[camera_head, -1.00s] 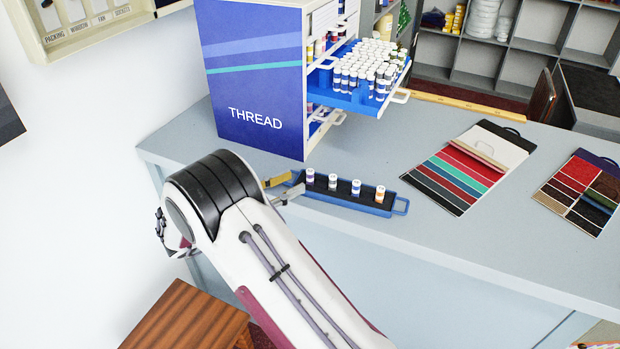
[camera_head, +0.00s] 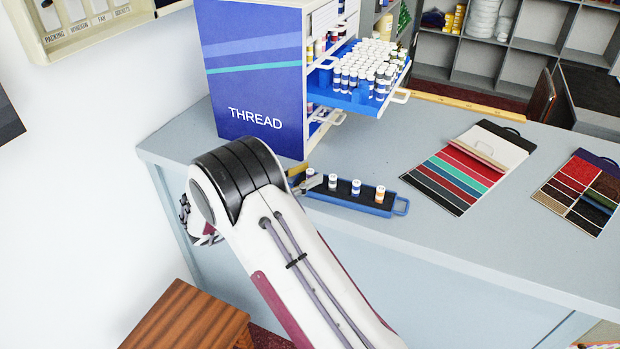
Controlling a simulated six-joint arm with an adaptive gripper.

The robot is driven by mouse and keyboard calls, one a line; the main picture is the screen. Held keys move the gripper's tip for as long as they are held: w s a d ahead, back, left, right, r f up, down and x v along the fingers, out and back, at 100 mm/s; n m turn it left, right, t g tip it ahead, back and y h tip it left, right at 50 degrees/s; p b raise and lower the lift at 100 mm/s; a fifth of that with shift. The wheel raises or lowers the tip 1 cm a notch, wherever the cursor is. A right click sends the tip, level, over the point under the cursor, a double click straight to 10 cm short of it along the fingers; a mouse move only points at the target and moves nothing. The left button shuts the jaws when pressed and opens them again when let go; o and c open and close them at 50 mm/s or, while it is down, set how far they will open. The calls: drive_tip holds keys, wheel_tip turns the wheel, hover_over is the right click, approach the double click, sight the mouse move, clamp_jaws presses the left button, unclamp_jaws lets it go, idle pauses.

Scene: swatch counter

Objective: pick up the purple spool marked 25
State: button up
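A blue tray (camera_head: 398,206) with a dark inside lies on the counter and holds a row of small white-capped spools. The leftmost spool (camera_head: 310,172) is mostly hidden by my gripper; only its pale top shows. To its right stand a spool with a bluish band (camera_head: 333,182), another blue-banded spool (camera_head: 356,187) and an orange-banded spool (camera_head: 380,194), all upright. My gripper (camera_head: 306,179) is at the tray's left end, its fingertips close around or beside the leftmost spool. Whether they touch it is not clear. No number is readable.
A blue THREAD cabinet (camera_head: 250,80) stands behind the tray, with an open blue drawer (camera_head: 350,98) full of spools overhanging the counter. Swatch boards (camera_head: 455,165) lie to the right. The counter (camera_head: 480,240) in front of them is clear. A wooden stool (camera_head: 190,320) stands below.

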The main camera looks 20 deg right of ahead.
idle(0.4)
drive_tip(key=c, duration=0.9)
drive_tip(key=shift+r, duration=0.15)
drive_tip(key=shift+r, duration=4.85)
